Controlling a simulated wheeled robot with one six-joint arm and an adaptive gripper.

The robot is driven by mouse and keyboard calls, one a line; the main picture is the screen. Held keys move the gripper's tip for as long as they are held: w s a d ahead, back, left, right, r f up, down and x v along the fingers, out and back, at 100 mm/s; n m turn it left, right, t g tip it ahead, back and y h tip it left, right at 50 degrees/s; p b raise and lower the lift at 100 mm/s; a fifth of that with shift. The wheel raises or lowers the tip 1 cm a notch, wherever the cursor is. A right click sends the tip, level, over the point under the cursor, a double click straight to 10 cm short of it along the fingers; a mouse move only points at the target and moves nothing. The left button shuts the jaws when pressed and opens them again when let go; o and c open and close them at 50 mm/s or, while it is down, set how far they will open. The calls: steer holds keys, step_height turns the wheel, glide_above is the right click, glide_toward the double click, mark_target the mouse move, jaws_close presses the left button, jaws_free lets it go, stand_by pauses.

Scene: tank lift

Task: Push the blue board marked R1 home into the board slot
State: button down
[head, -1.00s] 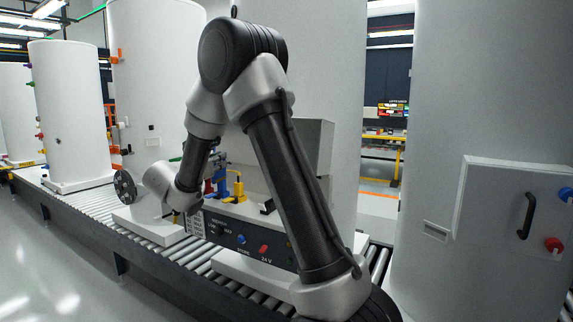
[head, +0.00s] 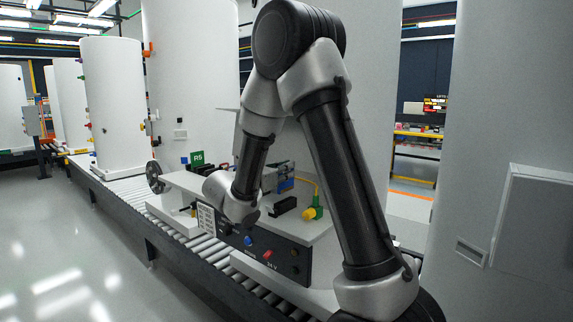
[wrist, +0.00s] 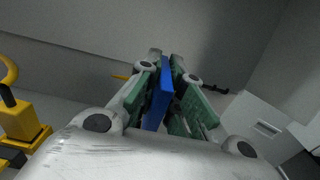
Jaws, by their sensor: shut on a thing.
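My gripper (wrist: 165,62) is shut on a blue board (wrist: 161,90) in the wrist view. The board stands on edge between the two green-padded fingers, and its face is seen nearly edge-on, so no marking can be read. In the head view my arm hides most of the gripper; a small blue and grey patch (head: 286,184) shows just right of my forearm, and I cannot tell whether it is the board. The board slot cannot be made out for certain in either view.
A white unit with a dark front panel (head: 262,252) sits on the roller conveyor (head: 190,254). On it are a black block (head: 285,206), a yellow plug (head: 309,214) and a green R5 board (head: 197,159). A yellow part (wrist: 22,122) is left of my gripper. Large white tanks (head: 112,105) stand around.

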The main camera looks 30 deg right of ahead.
mark_target(293, 185)
steer(key=shift+f, duration=0.95)
steer(key=shift+f, duration=2.05)
stand_by(0.3)
steer(key=c, duration=1.5)
jaws_free()
steer(key=shift+a, duration=0.1)
steer(key=v, duration=1.1)
steer(key=shift+s+a, duration=0.15)
steer(key=shift+a, duration=0.25)
